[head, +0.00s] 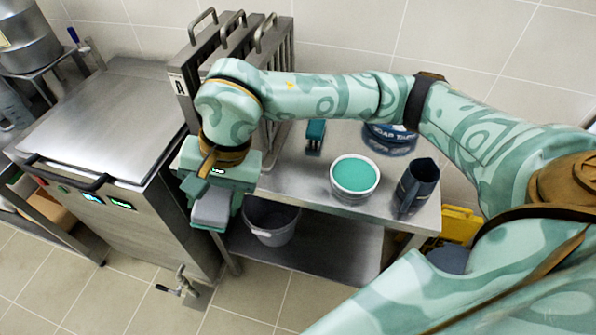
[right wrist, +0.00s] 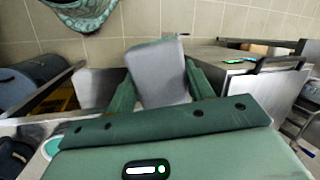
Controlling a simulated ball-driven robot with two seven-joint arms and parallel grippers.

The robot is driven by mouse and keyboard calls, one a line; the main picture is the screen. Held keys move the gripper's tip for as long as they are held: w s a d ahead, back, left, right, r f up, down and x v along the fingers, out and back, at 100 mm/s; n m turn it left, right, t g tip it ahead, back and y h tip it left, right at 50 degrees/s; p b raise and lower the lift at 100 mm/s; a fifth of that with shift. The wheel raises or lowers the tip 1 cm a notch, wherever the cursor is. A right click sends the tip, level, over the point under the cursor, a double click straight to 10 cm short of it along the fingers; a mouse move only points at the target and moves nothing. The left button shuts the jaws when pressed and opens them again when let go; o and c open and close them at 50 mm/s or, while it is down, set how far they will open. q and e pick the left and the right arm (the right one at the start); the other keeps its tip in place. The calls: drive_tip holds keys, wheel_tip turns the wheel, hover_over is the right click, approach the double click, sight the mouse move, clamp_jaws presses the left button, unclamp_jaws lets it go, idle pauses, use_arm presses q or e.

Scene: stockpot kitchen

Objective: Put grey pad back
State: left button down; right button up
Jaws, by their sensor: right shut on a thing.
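The grey pad (head: 211,210) is a light grey block. My right gripper (head: 213,203) is shut on it and holds it in the air, in front of the steel table's left end. In the right wrist view the pad (right wrist: 158,72) sits between the two green fingers of the gripper (right wrist: 160,92). The gripper hides part of the pad in the head view. My left gripper is not in view.
The steel table (head: 290,180) bears a tub of teal liquid (head: 354,176), a dark jug (head: 418,187), a blue tub (head: 390,135) and a teal-topped brush (head: 315,136). A grey bucket (head: 271,222) stands below. A lidded steel cooker (head: 105,120) stands left.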

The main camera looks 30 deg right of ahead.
drive_tip(key=w+d+f+m+g+h+b, duration=0.1)
drive_tip(key=w+d+m+g+h+b, duration=0.15)
drive_tip(key=d, duration=0.75)
drive_tip(key=b, duration=0.2)
hover_over(299, 177)
drive_tip(key=shift+m+t, duration=0.35)
drive_tip(key=f, duration=0.8)
drive_tip(key=shift+a+f, duration=0.2)
drive_tip(key=shift+a, duration=0.15)
drive_tip(key=shift+w+d+f+b, duration=0.1)
drive_tip(key=shift+d+f+b, duration=0.2)
drive_tip(key=shift+d+f, duration=0.1)
wheel_tip(299, 177, down, 4)
drive_tip(key=shift+d+r+b, duration=0.1)
drive_tip(key=shift+d+b, duration=0.05)
drive_tip(key=shift+b, duration=0.6)
drive_tip(key=shift+r, duration=0.1)
drive_tip(key=shift+c, duration=0.3)
drive_tip(key=o, duration=0.9)
drive_tip(key=shift+w, duration=0.1)
drive_tip(key=shift+o, duration=0.2)
wheel_tip(299, 177, up, 12)
drive_tip(key=w+d+p, duration=0.1)
drive_tip(key=p, duration=0.2)
drive_tip(key=shift+d+p, duration=0.2)
drive_tip(key=shift+p, duration=0.2)
